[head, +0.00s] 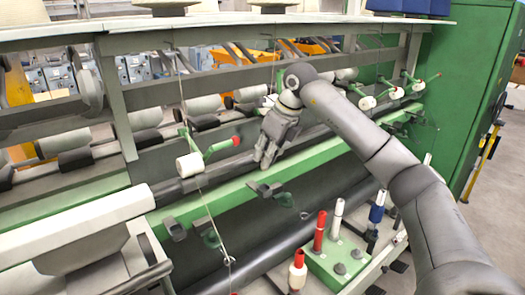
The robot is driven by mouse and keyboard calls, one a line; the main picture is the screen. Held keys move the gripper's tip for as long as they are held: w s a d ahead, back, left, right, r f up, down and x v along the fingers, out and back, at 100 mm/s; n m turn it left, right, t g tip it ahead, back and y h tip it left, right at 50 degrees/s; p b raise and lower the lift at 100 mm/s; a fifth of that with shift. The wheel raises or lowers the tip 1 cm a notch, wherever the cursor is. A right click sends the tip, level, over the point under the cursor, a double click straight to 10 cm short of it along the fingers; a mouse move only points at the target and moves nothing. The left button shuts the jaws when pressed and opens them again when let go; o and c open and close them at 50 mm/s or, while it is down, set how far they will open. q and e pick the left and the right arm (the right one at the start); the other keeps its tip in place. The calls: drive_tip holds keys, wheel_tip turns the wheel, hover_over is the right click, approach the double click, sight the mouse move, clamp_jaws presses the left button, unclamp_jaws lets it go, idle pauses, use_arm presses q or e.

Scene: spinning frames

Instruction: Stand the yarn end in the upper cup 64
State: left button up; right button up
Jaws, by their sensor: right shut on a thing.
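My right gripper (266,160) is shut, pointing down just above the green rail (235,185) of the spinning frame. The yarn end in its fingers is too small to make out. Small dark cups or brackets (264,188) sit on the rail just below the fingertips, with a small green one (284,199) beside them. No number can be read, so I cannot tell which is upper cup 64. My left gripper is not in view.
A white bobbin (190,166) on a green arm stands left of the gripper, with a thin thread running down past it. A green block (330,262) with red and white tubes is at the lower right. A green cabinet (455,85) closes off the right.

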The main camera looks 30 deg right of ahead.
drive_tip(key=shift+s+f, duration=0.15)
drive_tip(key=shift+f, duration=0.2)
drive_tip(key=shift+f+b, duration=1.05)
drive_tip(key=shift+b, duration=0.1)
drive_tip(key=shift+f+b, duration=0.9)
drive_tip(key=shift+f, duration=0.05)
drive_tip(key=shift+f+b, duration=0.7)
drive_tip(key=shift+f, duration=0.5)
drive_tip(key=o, duration=0.8)
drive_tip(key=shift+c, duration=0.2)
